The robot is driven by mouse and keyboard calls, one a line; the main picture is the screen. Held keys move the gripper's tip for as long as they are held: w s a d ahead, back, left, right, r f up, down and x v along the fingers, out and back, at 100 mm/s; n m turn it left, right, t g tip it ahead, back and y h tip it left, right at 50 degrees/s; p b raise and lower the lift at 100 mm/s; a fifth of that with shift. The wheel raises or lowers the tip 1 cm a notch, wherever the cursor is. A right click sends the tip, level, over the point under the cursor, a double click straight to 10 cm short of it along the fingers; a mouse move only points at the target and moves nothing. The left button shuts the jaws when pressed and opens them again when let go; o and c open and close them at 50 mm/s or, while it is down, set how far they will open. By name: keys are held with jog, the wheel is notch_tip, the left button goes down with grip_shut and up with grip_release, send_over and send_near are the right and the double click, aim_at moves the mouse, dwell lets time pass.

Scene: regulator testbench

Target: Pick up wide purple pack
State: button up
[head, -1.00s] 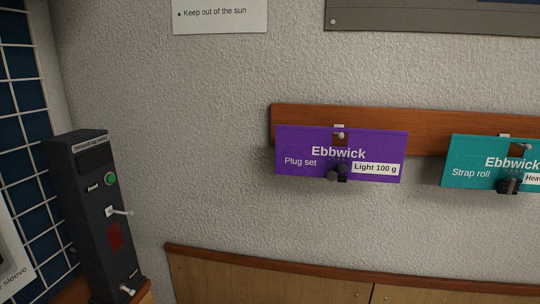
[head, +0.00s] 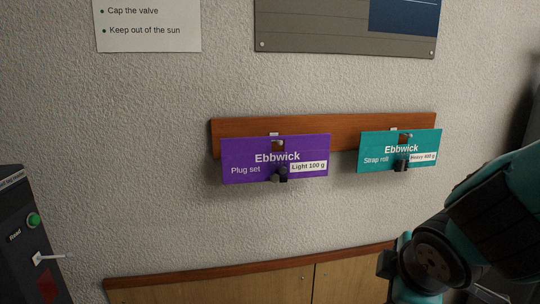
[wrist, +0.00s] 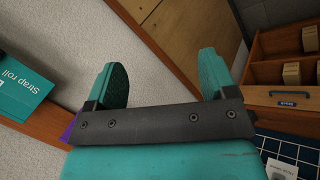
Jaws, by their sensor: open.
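The wide purple pack (head: 248,165), marked "Ebbwick Plug set" and "Light 100 g", hangs from a hook on a wooden rail on the wall in the head view. A small purple edge (wrist: 69,130) shows at the left in the wrist view, mostly hidden behind my gripper. My gripper (wrist: 160,82) shows in the wrist view with its two teal fingers wide apart and nothing between them. It is apart from the pack. In the head view my arm is at the lower right, and the fingers cannot be made out.
A teal "Strap roll" pack (head: 376,150) hangs right of the purple one on the same wooden rail (head: 345,128). A dark test device (head: 22,240) stands at the lower left. Wooden cabinets (head: 215,290) are below. A wooden drawer unit (wrist: 262,85) shows in the wrist view.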

jog(key=w+a+r+n+t+h, duration=0.1)
jog(key=w+r+n+t, duration=0.15)
jog(key=w+n, duration=0.2)
jog(key=n+t+y+p, duration=0.3)
jog(key=n+t+y, duration=0.4)
jog(key=n, duration=1.3)
send_near(280, 165)
jog(key=shift+t+h, duration=0.3)
jog(key=shift+t, duration=0.35)
jog(key=p+x, duration=0.3)
jog(key=p, duration=0.2)
jog(key=p+x, duration=0.2)
jog(key=p, duration=0.3)
jog(key=p+x, duration=0.3)
jog(key=p, duration=0.2)
jog(key=shift+w+a+f, duration=0.25)
jog(key=shift+a+f, duration=0.05)
jog(key=shift+a, duration=0.05)
jog(key=shift+w+a+f, duration=0.15)
jog(key=shift+w+f, duration=0.05)
jog(key=shift+w, duration=0.25)
jog(key=c, duration=1)
jog(key=shift+c, duration=0.2)
jog(key=shift+r, duration=0.15)
